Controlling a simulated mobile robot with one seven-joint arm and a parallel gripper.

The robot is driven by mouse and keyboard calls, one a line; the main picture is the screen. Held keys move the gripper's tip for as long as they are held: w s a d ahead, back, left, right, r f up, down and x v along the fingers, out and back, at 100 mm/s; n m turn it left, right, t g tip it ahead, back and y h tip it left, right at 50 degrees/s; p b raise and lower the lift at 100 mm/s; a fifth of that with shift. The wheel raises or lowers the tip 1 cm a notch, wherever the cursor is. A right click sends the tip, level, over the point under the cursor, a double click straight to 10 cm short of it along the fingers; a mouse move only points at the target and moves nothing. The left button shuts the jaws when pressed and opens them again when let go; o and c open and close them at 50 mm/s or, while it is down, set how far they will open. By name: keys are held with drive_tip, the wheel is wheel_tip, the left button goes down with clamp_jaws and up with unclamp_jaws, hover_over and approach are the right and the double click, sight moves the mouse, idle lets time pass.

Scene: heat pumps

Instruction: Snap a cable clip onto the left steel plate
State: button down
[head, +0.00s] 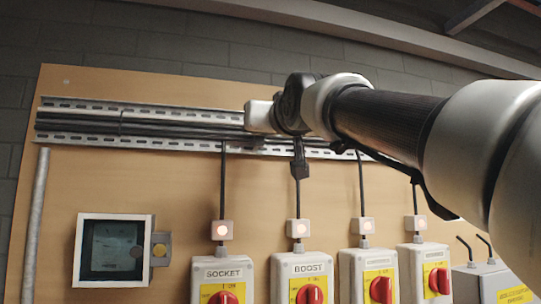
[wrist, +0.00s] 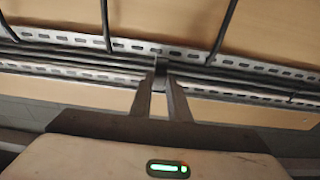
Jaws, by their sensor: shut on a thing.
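The perforated steel plate (head: 85,104) runs along the top of the wooden board at the left in the head view, with dark cables (head: 180,130) lying along it. In the wrist view, the slotted steel (wrist: 215,55) and cables cross behind my fingers. My gripper (wrist: 161,85) is shut on a small dark piece, apparently the cable clip (wrist: 161,68), held at its fingertips. The clip overlaps the cables in the wrist view; I cannot tell whether it touches them.
Below the rail are several switch boxes, including SOCKET (head: 222,275) and BOOST (head: 301,270), fed by vertical cables and small lit boxes (head: 297,229). A framed meter (head: 113,249) and a grey conduit (head: 36,225) are at the left. Bare board lies between them and the rail.

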drive_tip(key=shift+w+a, duration=0.1)
drive_tip(key=shift+w, duration=0.15)
idle(0.3)
drive_tip(key=c, duration=2.1)
unclamp_jaws()
drive_tip(key=o, duration=0.3)
drive_tip(key=shift+w, duration=0.15)
drive_tip(key=shift+o, duration=0.2)
drive_tip(key=shift+s, duration=0.2)
drive_tip(key=r+b+v, duration=0.2)
drive_tip(key=b+v, duration=0.2)
drive_tip(key=v, duration=0.9)
drive_tip(key=shift+s, duration=0.45)
